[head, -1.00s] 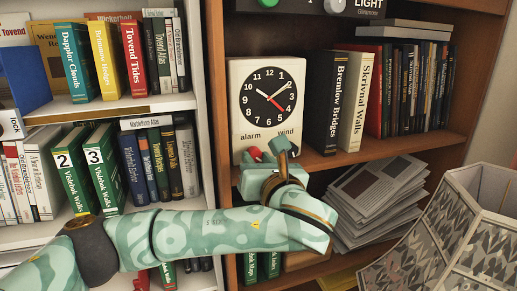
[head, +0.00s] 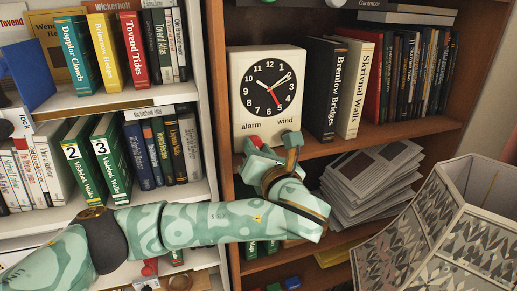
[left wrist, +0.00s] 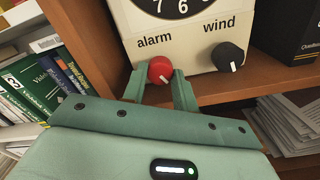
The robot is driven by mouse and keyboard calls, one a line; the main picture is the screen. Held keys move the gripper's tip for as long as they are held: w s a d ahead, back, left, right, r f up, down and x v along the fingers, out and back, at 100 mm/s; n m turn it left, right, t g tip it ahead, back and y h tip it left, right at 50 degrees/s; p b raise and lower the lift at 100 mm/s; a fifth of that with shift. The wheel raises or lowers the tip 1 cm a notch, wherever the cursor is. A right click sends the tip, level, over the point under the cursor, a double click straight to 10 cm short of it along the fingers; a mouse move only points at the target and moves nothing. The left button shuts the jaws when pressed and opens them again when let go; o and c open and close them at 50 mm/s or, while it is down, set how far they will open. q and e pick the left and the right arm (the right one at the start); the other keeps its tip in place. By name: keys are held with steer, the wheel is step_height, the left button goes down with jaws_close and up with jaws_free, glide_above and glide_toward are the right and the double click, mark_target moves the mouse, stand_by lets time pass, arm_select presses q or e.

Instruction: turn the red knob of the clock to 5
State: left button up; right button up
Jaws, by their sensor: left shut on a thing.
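The white clock (head: 240,112) stands on the middle wooden shelf. My left gripper (head: 271,146) is in front of the clock's lower edge. In the left wrist view its fingers (left wrist: 160,80) are shut on the red knob, one on each side. The black wind knob (left wrist: 228,56) is to the right, clear of the fingers. My right gripper is out of view.
Black and cream books (head: 322,90) stand close to the clock's right. A stack of papers (head: 372,180) lies on the shelf below. A patterned lampshade (head: 430,225) fills the lower right. White shelves with books (head: 110,155) stand at the left.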

arm_select(q)
steer(key=o, duration=1)
steer(key=shift+c, duration=0.2)
steer(key=shift+s+d+f, duration=0.1)
steer(key=shift+s+d, duration=0.05)
steer(key=shift+s, duration=0.15)
steer(key=b+v, duration=0.4)
steer(key=v, duration=1.1)
steer(key=shift+s, duration=0.35)
steer(key=shift+d, duration=0.1)
